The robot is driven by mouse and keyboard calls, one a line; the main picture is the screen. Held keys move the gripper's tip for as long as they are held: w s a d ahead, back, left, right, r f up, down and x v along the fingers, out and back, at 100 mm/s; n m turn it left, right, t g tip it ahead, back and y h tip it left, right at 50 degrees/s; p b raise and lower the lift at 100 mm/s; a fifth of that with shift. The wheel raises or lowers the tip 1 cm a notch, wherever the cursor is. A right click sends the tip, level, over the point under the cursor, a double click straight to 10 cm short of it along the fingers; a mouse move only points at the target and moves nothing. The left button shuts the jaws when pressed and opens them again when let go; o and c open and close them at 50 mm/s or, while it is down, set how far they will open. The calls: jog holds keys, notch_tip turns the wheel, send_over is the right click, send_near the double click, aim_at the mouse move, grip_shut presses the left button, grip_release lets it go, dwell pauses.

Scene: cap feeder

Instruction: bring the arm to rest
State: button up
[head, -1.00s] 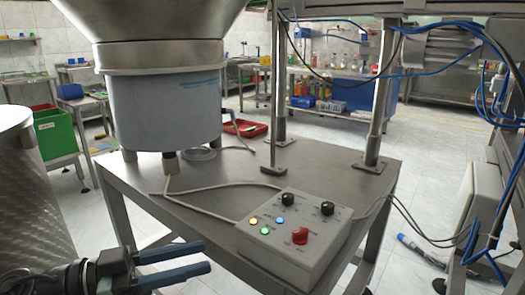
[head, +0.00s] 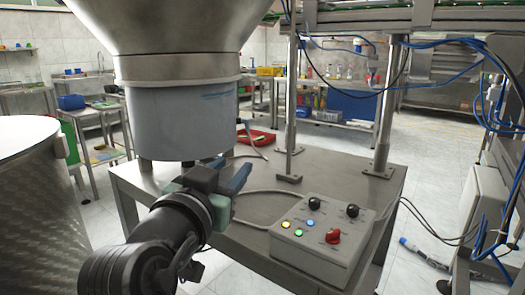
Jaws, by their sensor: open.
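My gripper (head: 230,172) is in the head view left of centre, at the end of my dark arm, which rises from the bottom edge. Its blue-grey fingers point away from me, towards the steel table (head: 330,168). It is open and I see nothing between the fingers. In the picture it overlaps the table's left part, just below the feeder's grey drum (head: 185,120). I cannot tell how high it is above the tabletop. My arm hides the table's near left side.
A grey control box (head: 325,235) with knobs and lit buttons sits on the table, right of my gripper. A steel feeder cone (head: 165,30) stands above the drum. A large metal cylinder (head: 40,215) is at left. Posts and blue cables are at right.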

jog(key=s+d+r+n+t+y, duration=0.25)
jog(key=s+r+t, duration=0.25)
jog(key=s+r, duration=0.55)
jog(key=s+d+r+n+t+y, duration=0.25)
jog(key=s+r+t, duration=0.25)
jog(key=s+r, duration=0.55)
notch_tip(320, 180, up, 37)
jog(key=w+p, duration=0.2)
jog(key=p, duration=3.6)
jog(key=shift+r+m, duration=0.15)
jog(key=shift+m, duration=0.15)
